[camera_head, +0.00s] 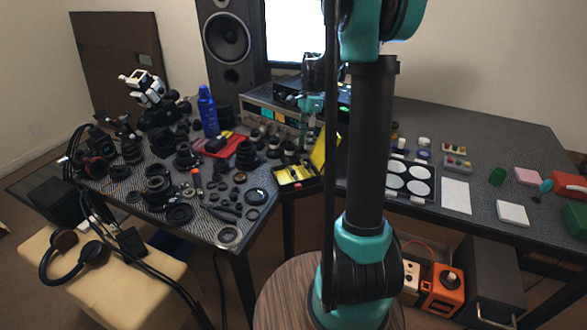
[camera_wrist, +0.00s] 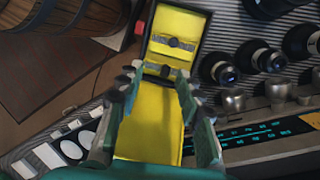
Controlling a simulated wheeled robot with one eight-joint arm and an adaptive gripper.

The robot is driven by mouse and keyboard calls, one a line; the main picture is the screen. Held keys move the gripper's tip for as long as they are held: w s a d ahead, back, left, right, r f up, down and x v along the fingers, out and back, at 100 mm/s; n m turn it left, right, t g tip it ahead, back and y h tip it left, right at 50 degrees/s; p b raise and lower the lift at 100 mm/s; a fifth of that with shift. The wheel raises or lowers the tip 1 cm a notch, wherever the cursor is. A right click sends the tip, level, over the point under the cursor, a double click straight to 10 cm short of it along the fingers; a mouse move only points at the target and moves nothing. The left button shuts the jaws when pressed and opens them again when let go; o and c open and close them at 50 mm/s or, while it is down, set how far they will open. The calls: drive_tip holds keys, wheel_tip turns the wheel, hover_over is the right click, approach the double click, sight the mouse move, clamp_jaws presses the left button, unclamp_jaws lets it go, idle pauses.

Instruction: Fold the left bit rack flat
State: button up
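A yellow tool case (camera_head: 281,176) with a dark rim stands open at the table's inner corner, its yellow lid (camera_head: 319,157) raised. In the wrist view the case (camera_wrist: 178,22) shows its yellow interior, with a dark bit rack (camera_wrist: 174,44) across the tray and another dark strip (camera_wrist: 160,70) nearer the lid. I cannot tell which is the left rack, or how far either is tilted. My gripper (camera_wrist: 158,88) is open, its teal-and-dark fingers apart over the lid side, with nothing held. In the head view my gripper (camera_head: 312,98) is above and behind the case, partly hidden by my arm.
A silver radio (camera_head: 268,115) stands behind the case, with lenses (camera_head: 246,155) to its left. In the wrist view the radio (camera_wrist: 262,133) and lenses (camera_wrist: 268,60) are close on the right. A tray of white discs (camera_head: 408,180) lies to the right of my arm.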

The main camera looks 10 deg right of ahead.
sight(293, 171)
wheel_tip(293, 171, up, 4)
drive_tip(key=d+t+y, duration=0.1)
drive_tip(key=d+y, duration=0.2)
drive_tip(key=x, duration=1.1)
drive_tip(key=w+x, duration=0.1)
drive_tip(key=x, duration=0.5)
drive_tip(key=shift+a, duration=0.2)
drive_tip(key=shift+c, duration=0.5)
clamp_jaws()
